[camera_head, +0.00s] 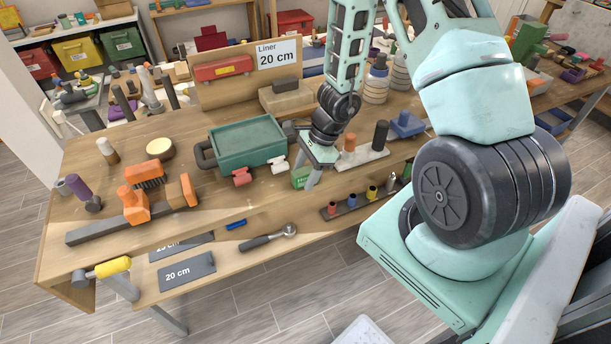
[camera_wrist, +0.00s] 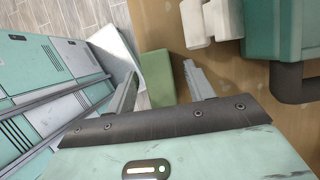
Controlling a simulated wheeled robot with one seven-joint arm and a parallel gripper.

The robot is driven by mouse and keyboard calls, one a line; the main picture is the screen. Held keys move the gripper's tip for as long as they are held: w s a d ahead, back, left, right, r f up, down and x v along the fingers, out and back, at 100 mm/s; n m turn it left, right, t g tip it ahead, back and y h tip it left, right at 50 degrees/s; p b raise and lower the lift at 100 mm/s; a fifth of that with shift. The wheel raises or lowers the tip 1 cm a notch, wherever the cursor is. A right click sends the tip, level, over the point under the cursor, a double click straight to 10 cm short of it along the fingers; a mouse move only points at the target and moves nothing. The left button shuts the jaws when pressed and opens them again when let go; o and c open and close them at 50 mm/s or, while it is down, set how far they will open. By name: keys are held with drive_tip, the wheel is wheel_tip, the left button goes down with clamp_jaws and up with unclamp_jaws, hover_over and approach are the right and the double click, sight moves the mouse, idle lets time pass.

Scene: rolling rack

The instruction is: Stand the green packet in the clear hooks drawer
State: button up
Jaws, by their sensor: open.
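The green packet (camera_head: 299,178) is a small green block at the front edge of the workbench, right of the green bin. My gripper (camera_head: 313,180) is right at it, pointing down, and partly hides it. In the wrist view the green packet (camera_wrist: 157,76) lies between the two spread fingers of my gripper (camera_wrist: 160,70). I cannot make out a clear hooks drawer in either view.
A green bin (camera_head: 248,146) with a dark handle and red and white clips (camera_head: 242,177) stand left of my gripper. A block with pegs (camera_head: 360,157) stands close on the right. A lower shelf holds a dark strip of coloured pieces (camera_head: 352,202) and a ladle-like tool (camera_head: 270,237).

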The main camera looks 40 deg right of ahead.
sight(305, 170)
clamp_jaws()
wheel_tip(305, 170, up, 10)
drive_tip(key=shift+r+p, duration=0.1)
drive_tip(key=shift+p, duration=0.75)
